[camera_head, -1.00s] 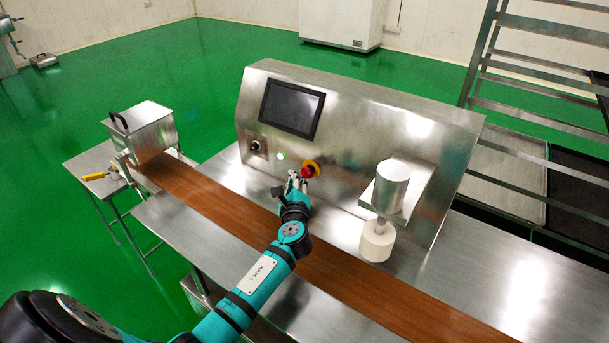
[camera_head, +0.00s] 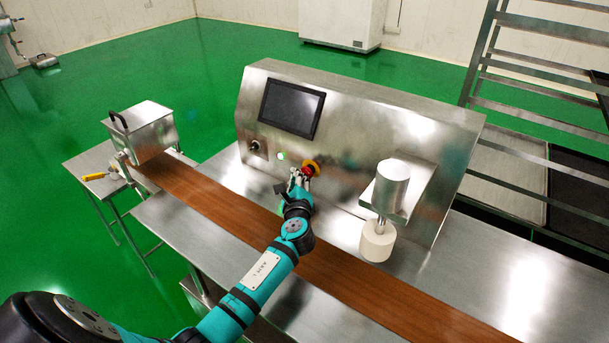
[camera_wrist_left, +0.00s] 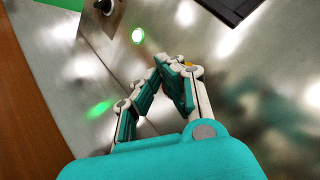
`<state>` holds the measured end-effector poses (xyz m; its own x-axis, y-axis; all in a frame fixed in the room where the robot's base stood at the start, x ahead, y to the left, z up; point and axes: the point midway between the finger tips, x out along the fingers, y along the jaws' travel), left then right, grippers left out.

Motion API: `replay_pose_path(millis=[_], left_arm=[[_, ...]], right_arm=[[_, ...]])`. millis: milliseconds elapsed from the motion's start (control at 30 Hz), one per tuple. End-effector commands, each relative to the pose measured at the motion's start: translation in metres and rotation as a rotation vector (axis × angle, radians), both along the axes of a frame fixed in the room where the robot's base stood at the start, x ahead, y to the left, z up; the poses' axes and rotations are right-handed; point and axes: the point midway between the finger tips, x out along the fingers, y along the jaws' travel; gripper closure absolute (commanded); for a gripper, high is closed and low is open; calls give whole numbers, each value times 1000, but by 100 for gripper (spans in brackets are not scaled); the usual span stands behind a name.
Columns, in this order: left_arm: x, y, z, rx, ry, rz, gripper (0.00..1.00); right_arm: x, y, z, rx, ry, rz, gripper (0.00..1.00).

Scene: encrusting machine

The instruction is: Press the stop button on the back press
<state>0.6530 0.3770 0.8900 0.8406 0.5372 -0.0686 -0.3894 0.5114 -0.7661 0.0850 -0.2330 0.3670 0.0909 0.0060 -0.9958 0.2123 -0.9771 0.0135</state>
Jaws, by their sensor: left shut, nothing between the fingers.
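The back press (camera_head: 350,115) is a slanted steel panel with a dark screen. The red stop button (camera_head: 307,171) sits on a yellow ring low on the panel, right of a lit green button (camera_head: 280,156). My left gripper (camera_head: 300,175) is shut and empty, with its fingertips right at the red button; whether they touch it I cannot tell. In the left wrist view the closed fingers (camera_wrist_left: 168,65) cover nearly all of the stop button, with a bit of yellow showing behind them. The green button also shows there (camera_wrist_left: 138,35). My right gripper is out of view.
A black knob switch (camera_head: 255,147) is left of the green button. A steel cylinder (camera_head: 391,185) above a white roller (camera_head: 377,240) stands to the right. A brown belt (camera_head: 220,205) runs below the panel. A steel box (camera_head: 142,130) stands at the left.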

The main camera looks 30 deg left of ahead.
Motion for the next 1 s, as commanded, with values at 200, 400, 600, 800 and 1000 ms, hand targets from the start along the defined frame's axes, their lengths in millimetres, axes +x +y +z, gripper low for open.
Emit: replay_pose_path(millis=[200,400,600,800,1000], left_arm=[[3,0,0,0,1,-1,100],[5,-1,0,0,0,0,100],[8,-1,0,0,-1,-1,100],[6,-1,0,0,1,-1,100],[-3,0,0,0,1,-1,100]], right_arm=[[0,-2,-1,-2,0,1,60],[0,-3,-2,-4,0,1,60],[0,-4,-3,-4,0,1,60],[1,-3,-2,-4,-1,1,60],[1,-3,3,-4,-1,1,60]])
